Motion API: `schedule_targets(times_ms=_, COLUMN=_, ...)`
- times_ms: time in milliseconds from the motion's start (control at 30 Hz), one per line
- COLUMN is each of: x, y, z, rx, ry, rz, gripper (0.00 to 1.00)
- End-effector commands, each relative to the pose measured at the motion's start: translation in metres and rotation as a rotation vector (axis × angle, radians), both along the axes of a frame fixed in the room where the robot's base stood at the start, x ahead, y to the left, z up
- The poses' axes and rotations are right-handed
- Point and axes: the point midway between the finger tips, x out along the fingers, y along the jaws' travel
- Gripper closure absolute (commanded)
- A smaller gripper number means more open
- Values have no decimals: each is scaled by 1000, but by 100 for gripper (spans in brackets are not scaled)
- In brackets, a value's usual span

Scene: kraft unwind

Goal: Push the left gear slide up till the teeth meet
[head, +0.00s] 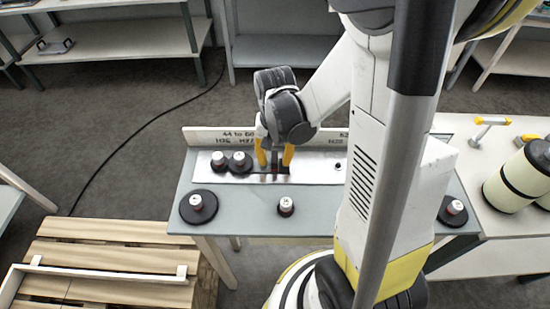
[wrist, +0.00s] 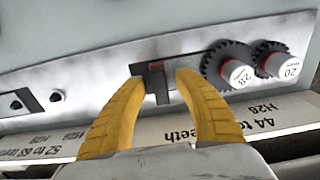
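The left gear slide (wrist: 157,82) is a small dark block with a red mark, set in a slot in the silver plate (head: 312,170). My gripper (wrist: 159,80) is open, with one yellow finger on each side of the slide; I cannot tell whether either touches it. In the head view my gripper (head: 275,163) reaches down over the plate and partly hides the slide. A dark gear with a white cap marked 28 (wrist: 228,68) sits beside the slide. A gear marked 20 (wrist: 278,62) stands beyond it, their teeth close together or touching.
A label board (head: 215,135) runs along the plate's far edge. Loose gears lie on the grey table: a large one (head: 198,207) at left, a small one (head: 286,207) in front, another (head: 453,211) at right. Cream rolls (head: 520,175) stand at right. My arm hides the plate's right part.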

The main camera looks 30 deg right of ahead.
Motion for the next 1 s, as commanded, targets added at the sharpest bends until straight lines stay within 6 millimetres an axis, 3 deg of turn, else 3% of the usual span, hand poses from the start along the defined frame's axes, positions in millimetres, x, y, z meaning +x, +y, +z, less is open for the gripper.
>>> schedule_targets(times_ms=233, x=0, y=0, z=18, rx=0, ry=0, rz=0, gripper=62)
schedule_targets(times_ms=700, x=0, y=0, z=108, rx=0, ry=0, rz=0, gripper=62)
schedule_targets(times_ms=1000, x=0, y=0, z=120, rx=0, ry=0, rz=0, gripper=62)
